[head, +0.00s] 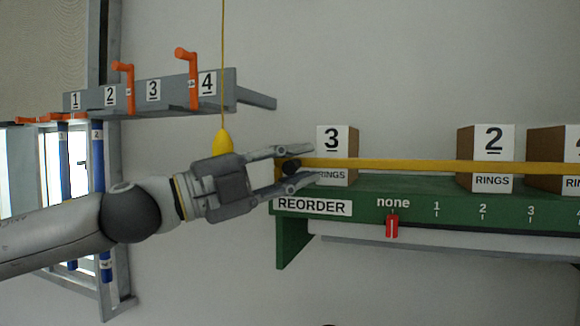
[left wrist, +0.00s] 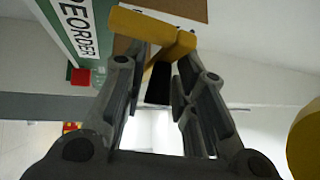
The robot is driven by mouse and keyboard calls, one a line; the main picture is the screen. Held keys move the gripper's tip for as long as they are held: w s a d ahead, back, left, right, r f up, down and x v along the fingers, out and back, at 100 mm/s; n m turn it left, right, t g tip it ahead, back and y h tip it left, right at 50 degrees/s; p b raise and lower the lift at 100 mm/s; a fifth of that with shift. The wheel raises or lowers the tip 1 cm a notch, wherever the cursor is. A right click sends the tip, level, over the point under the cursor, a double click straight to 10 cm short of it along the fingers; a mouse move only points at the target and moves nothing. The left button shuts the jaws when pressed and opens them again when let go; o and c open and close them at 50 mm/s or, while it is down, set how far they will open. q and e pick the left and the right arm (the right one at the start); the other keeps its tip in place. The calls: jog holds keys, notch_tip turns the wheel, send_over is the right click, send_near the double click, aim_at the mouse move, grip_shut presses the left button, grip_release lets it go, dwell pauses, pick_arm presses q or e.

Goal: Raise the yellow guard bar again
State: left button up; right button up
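The yellow guard bar (head: 420,165) runs level across the front of the boxes on the green shelf. Its left end, with a dark knob (head: 290,167), lies between the fingers of my left gripper (head: 305,168). The fingers are parted above and below the bar, with a visible gap. In the left wrist view the yellow bar (left wrist: 150,28) crosses at the fingertips, and the dark knob (left wrist: 160,84) shows between the open fingers (left wrist: 158,75). I cannot tell whether either finger touches it. My right gripper is not in view.
Boxes labelled 3 (head: 332,140) and 2 (head: 492,140) stand behind the bar. A red slider (head: 392,227) sits under "none" on the green shelf (head: 290,240). A yellow weight (head: 223,142) hangs close to my left gripper.

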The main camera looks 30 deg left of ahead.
pick_arm(q)
jog(key=shift+s, duration=0.15)
jog(key=shift+s+a, duration=0.25)
jog(key=shift+s, duration=0.15)
jog(key=v, duration=1)
jog(key=shift+s+a+f, duration=0.25)
